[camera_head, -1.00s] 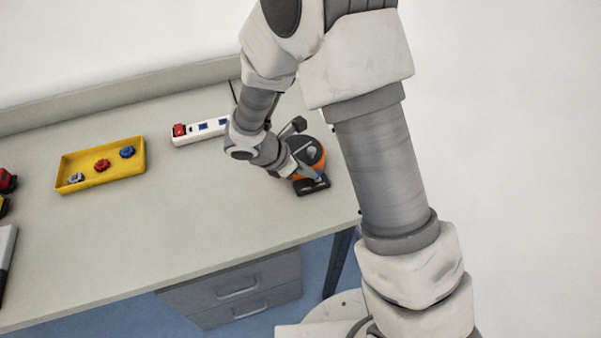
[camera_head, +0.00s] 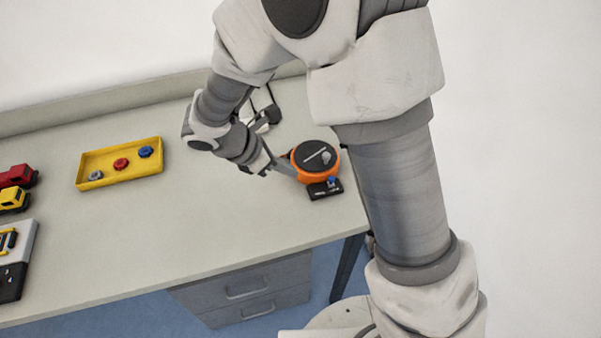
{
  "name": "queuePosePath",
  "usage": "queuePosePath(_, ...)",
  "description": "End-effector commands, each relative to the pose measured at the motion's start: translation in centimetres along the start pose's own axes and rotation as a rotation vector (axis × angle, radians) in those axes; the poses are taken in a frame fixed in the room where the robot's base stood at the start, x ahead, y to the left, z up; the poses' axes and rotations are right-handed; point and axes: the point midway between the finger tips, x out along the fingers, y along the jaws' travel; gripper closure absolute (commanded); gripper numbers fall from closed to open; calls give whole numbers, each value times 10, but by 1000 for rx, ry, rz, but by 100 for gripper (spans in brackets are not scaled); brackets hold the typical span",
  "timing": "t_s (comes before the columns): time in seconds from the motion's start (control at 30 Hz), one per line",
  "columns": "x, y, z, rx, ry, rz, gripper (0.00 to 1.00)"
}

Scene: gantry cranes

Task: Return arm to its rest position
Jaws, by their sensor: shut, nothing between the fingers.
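My arm reaches down from the top of the head view over the right part of the workbench (camera_head: 160,240). My gripper (camera_head: 285,168) is shut and empty. It is beside the left side of an orange round device with a black top (camera_head: 316,150); I cannot tell whether it touches it. A small black block with a blue knob (camera_head: 326,188) sits in front of the orange device.
A yellow tray (camera_head: 120,182) holds grey, red and blue knobs. Toy trucks, one red (camera_head: 18,175) and one yellow (camera_head: 14,199), stand at the left edge above a grey and black case (camera_head: 15,265). The bench's front middle is clear.

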Motion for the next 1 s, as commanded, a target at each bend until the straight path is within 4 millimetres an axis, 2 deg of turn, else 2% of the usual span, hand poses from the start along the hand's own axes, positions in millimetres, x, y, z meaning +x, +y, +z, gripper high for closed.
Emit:
queuePosePath(0.2,-15,0,0,-1,0,-1,100)
queuePosePath(0.77,-15,-1,3,11,2,-2,100)
queuePosePath(0.87,-19,-6,16,76,16,-9,100)
queuePosePath(1.0,-30,-24,52,276,61,-31,100)
